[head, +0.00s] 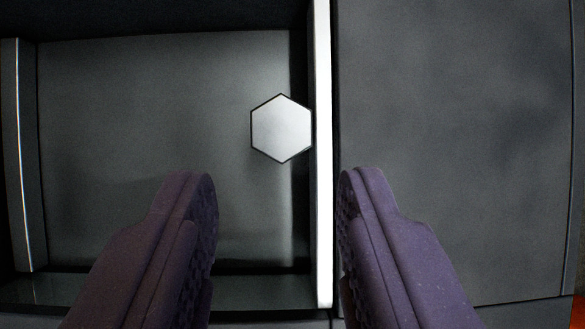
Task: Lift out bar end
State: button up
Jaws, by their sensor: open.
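The bar end is a light grey hexagon (281,128), seen from above. It stands inside a dark open tray (322,220), close to the tray's right wall, and I cannot tell whether it touches that wall. My gripper (278,185) is open and empty. Its two purple fingers come in from the bottom of the head view. Both fingertips appear below the hexagon in the picture, one to its left and one to its right. The right fingertip appears just right of the tray's bright right wall. The bar end's height and sides are hidden from this angle.
The tray floor left of the bar end is clear. The tray's left wall (24,155) and near edge bound it. A flat dark grey surface (455,150) lies right of the tray and is empty. A small red patch shows at the bottom right corner.

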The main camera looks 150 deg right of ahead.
aim_at(283, 130)
jog(key=x, duration=0.4)
jog(key=b+x, duration=0.1)
jog(key=x, duration=0.2)
jog(key=shift+s+d+f, duration=0.1)
jog(key=shift+s, duration=0.25)
grip_shut()
dwell(0.9)
